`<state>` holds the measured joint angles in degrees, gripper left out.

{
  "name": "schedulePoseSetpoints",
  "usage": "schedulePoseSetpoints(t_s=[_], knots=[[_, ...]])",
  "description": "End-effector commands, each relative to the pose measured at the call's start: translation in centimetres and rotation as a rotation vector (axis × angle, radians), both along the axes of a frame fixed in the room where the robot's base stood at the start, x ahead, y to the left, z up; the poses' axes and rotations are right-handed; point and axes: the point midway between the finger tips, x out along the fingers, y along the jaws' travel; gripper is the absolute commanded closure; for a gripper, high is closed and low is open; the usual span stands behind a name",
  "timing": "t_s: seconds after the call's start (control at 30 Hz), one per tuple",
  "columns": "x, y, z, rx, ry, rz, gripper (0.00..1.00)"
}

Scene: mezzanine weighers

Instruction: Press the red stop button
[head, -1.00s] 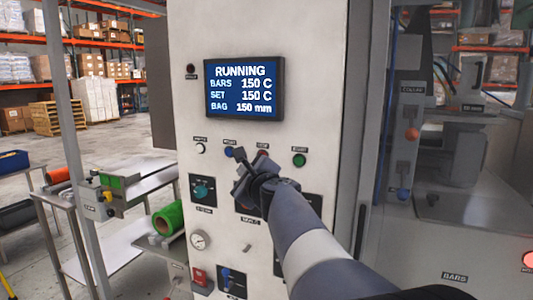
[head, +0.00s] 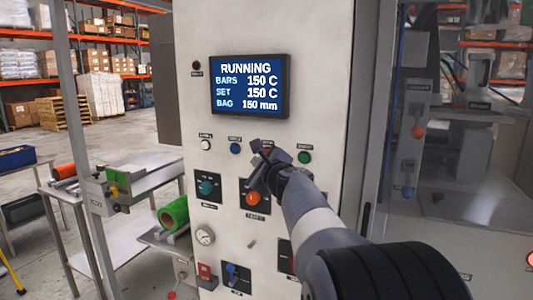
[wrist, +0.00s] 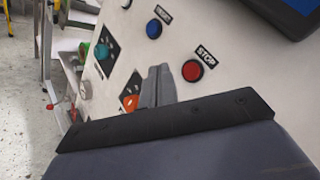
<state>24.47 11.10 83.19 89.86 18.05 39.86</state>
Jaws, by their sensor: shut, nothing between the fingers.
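The red stop button (wrist: 193,70) sits on the white panel (wrist: 240,50) under a label reading STOP in the wrist view. In the head view my gripper (head: 257,150) is in front of it and hides most of it. My gripper also shows in the wrist view (wrist: 158,82). Its fingers are together and empty, left of the red button in that view. I cannot tell from these frames whether the fingertips touch the panel. The display (head: 249,86) above reads RUNNING.
A blue button (head: 236,148) and a white one (head: 206,144) lie left of the gripper; a green button (head: 305,157) lies right. A teal knob (head: 207,187) and an orange knob (head: 253,198) are below. A gauge (head: 204,236) and a red switch (head: 205,272) sit lower.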

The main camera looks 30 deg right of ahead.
Motion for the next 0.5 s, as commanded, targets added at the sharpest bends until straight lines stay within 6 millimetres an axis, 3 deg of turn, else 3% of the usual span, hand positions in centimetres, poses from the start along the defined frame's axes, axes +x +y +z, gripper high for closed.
schedulePoseSetpoints(t_s=[0.2,0.5], knots=[[1.7,-2.1,0.0,0.0,0.001,-0.001,1.0],[2.4,-3.1,0.1,0.0,-0.001,0.0,1.0]])
